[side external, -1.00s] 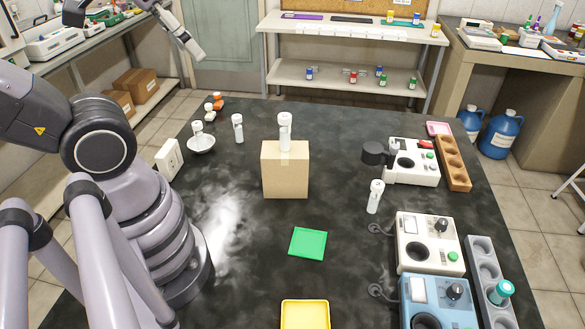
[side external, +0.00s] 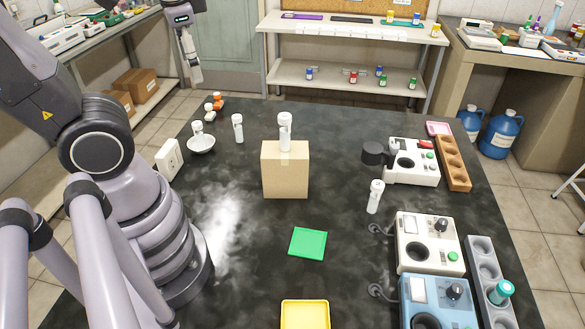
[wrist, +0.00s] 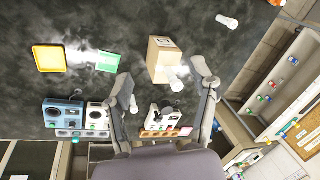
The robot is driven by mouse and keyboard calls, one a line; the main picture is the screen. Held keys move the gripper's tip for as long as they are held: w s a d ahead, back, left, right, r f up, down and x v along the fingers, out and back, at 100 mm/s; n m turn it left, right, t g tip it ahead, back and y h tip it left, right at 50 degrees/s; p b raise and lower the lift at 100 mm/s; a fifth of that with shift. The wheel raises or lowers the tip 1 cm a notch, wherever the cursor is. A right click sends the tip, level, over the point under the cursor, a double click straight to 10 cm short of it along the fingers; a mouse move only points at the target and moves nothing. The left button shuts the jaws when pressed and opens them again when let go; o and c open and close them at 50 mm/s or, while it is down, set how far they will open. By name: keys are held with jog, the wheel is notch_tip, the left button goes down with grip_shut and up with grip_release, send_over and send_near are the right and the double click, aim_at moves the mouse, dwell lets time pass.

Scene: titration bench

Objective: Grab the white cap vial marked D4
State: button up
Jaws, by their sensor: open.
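Several white-capped vials show in the side external view; their marks are too small to read, so I cannot tell which is D4. One vial (side external: 285,133) stands on a cardboard box (side external: 285,172). Another vial (side external: 238,128) stands on the dark table behind the box, to its left. A third vial (side external: 197,130) is in a white bowl (side external: 202,145). A fourth vial (side external: 375,197) stands right of the box. My gripper (side external: 195,78) is raised beyond the table's far left part, away from all vials. It is open and empty, and its spread fingers show in the wrist view (wrist: 165,88).
A green tray (side external: 308,243) and a yellow tray (side external: 305,315) lie at the front. Instruments (side external: 429,243), a wooden rack (side external: 453,163) and a grey rack (side external: 486,268) line the right edge. Orange-capped bottles (side external: 217,102) stand at the far left. The table's middle is partly clear.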

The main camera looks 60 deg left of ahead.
jog(key=w+a+f+m+y, duration=0.1)
jog(key=w+f+m+y, duration=0.2)
jog(key=w+m+y, duration=0.3)
jog(key=w+a+f+m+y, duration=0.2)
jog(key=w+f+m+y, duration=0.1)
jog(key=w+m+y, duration=0.3)
jog(key=w+d+f+m+t+y, duration=0.1)
jog(key=w+d+f+m+t, duration=0.7)
jog(key=w+t, duration=0.15)
jog(key=m+t+h, duration=0.7)
jog(key=m+h, duration=0.6)
jog(key=h, duration=0.1)
send_near(371, 199)
jog(key=shift+s+a+r, duration=0.15)
jog(key=shift+s+r, duration=0.2)
jog(key=shift+s, duration=0.2)
jog(key=shift+s+a+r, duration=0.2)
jog(key=shift+s+r, duration=0.15)
jog(key=shift+s, duration=0.15)
jog(key=shift+w+f+m+h, duration=0.2)
jog(key=shift+f+m+h, duration=0.05)
jog(key=shift+m+h, duration=0.05)
jog(key=w, duration=0.7)
jog(key=shift+w+a, duration=0.1)
jog(key=shift+w, duration=0.3)
jog(key=shift+w+f, duration=0.25)
jog(key=shift+w, duration=1.1)
jog(key=shift+w+f, duration=0.2)
jog(key=shift+w, duration=1.15)
grip_shut()
